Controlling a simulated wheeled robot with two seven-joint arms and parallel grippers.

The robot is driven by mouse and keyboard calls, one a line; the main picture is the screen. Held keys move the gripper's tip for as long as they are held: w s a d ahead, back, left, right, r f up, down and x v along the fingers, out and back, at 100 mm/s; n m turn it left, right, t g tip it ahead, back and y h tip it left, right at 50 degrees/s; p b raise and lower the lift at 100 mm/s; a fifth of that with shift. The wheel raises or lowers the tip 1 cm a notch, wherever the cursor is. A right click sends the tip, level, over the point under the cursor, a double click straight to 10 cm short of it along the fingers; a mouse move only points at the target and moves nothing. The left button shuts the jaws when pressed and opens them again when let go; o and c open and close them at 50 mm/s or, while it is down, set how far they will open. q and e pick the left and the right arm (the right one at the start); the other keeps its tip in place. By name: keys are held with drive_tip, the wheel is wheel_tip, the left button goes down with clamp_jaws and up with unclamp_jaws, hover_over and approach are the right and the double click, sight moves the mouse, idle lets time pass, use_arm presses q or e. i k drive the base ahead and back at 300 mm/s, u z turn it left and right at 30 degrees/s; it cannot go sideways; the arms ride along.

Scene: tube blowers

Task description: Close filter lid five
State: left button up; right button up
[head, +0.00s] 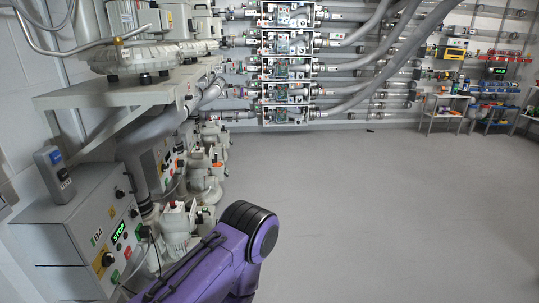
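I cannot tell for sure which thing is filter lid five; no lid can be made out clearly at this distance. Pale pump or filter units stand in a row on the left, with a near one (176,222) low beside the control box and another (206,188) behind it. On the back wall, several framed pipe units are stacked, the lowest (286,115) near the floor. One of my purple arms rises from the bottom edge, its black joint ring in front of the near unit's right side. Neither of my grippers shows.
Thick grey hoses (375,85) run across the back wall. Small tables (445,103) stand back right.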

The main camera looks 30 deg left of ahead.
sight(221, 150)
drive_tip(key=z, duration=0.1)
drive_tip(key=i, duration=1.3)
drive_tip(key=u, duration=0.25)
drive_tip(key=i, duration=3.1)
drive_tip(key=u, duration=0.35)
drive_tip(key=i, duration=2.75)
drive_tip(key=u, duration=0.5)
drive_tip(key=i, duration=2.15)
drive_tip(key=u, duration=1.25)
drive_tip(key=i, duration=1.05)
drive_tip(key=u, duration=2.15)
drive_tip(key=i, duration=1.25)
drive_tip(key=u, duration=0.8)
drive_tip(key=i, duration=1.1)
drive_tip(key=u, duration=0.15)
drive_tip(key=k, duration=0.35)
drive_tip(key=z, duration=0.05)
